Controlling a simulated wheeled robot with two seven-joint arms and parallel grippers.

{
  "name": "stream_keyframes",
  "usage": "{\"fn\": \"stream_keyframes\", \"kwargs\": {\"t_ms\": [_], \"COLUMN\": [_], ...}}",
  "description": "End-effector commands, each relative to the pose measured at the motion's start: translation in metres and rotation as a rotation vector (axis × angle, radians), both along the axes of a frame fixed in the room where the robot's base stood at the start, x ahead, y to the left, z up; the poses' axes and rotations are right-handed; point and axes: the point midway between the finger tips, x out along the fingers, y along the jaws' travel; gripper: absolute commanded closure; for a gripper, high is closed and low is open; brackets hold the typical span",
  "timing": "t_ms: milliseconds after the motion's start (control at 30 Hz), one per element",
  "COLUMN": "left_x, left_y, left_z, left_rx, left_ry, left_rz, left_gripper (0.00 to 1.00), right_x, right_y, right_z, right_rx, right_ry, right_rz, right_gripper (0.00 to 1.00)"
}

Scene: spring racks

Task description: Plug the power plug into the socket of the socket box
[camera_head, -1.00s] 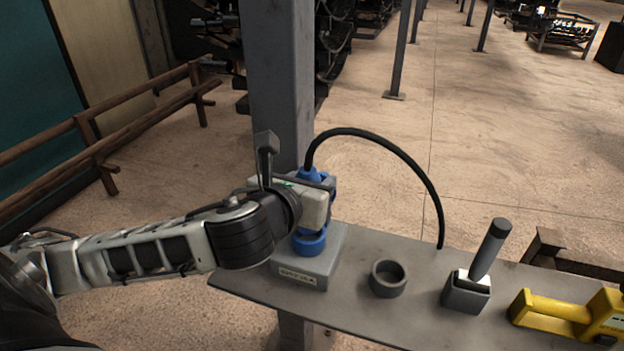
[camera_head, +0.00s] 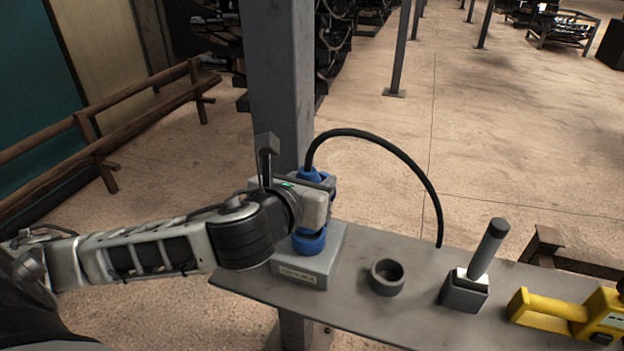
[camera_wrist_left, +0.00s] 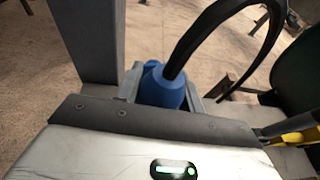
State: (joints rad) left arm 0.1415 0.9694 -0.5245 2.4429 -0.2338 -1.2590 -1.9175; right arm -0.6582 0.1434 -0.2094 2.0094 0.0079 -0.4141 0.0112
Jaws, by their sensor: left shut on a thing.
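The blue power plug (camera_head: 310,174) stands upright with a black cable rising from its top; it also shows in the left wrist view (camera_wrist_left: 161,88). My left gripper (camera_head: 325,188) is shut on the plug, and its body hides the plug's middle. The grey socket box (camera_head: 312,266) sits at the left end of the table, with a blue socket (camera_head: 309,241) on top. The plug is directly above the socket. The gripper hides where they meet, so I cannot tell how deep the plug sits. My right gripper is not in view.
On the grey table (camera_head: 345,305), to the right of the box, stand a grey ring (camera_head: 387,278), a square holder (camera_head: 464,292) with a tilted dark handle (camera_head: 487,250), and a yellow tool (camera_head: 560,312). A grey post (camera_head: 283,90) rises behind the box. The cable (camera_head: 400,158) arches right to the table.

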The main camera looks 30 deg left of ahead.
Motion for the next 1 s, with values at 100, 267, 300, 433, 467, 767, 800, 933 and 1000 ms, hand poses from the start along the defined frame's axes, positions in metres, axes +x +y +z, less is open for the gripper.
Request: {"fn": "stream_keyframes", "kwargs": {"t_ms": [100, 267, 300, 433, 467, 767, 800, 933, 1000], "left_x": [0.0001, 0.0002, 0.0003, 0.0003, 0.0002, 0.0001, 0.0002, 0.0001, 0.0001], "left_y": [0.0, 0.0001, 0.0002, 0.0001, 0.0001, 0.0, 0.0, 0.0, 0.0], "left_z": [0.0008, 0.0018, 0.0021, 0.0016, 0.0013, 0.0005, 0.0006, 0.0007, 0.0009], "left_rx": [0.0, 0.002, 0.003, 0.005, 0.005, 0.005, 0.005, 0.005, 0.005], "left_ry": [-0.002, -0.002, -0.002, 0.0, 0.0, -0.001, -0.001, -0.001, -0.001], "left_rz": [0.0, 0.001, 0.001, 0.002, 0.002, 0.002, 0.002, 0.002, 0.002], "left_gripper": [0.97, 0.97, 0.97, 0.97, 0.97, 0.97, 0.97, 0.97, 0.97], "right_x": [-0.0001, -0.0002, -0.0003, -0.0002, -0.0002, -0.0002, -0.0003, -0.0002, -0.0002], "right_y": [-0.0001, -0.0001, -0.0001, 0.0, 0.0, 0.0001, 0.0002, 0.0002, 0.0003], "right_z": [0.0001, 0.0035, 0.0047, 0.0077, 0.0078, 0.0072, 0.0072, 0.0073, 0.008], "right_rx": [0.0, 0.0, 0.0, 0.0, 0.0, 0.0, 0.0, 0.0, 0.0], "right_ry": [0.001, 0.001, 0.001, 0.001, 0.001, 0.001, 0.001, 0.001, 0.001], "right_rz": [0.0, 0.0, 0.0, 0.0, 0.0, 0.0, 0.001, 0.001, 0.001], "right_gripper": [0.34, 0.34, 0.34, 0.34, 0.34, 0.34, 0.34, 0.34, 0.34]}}
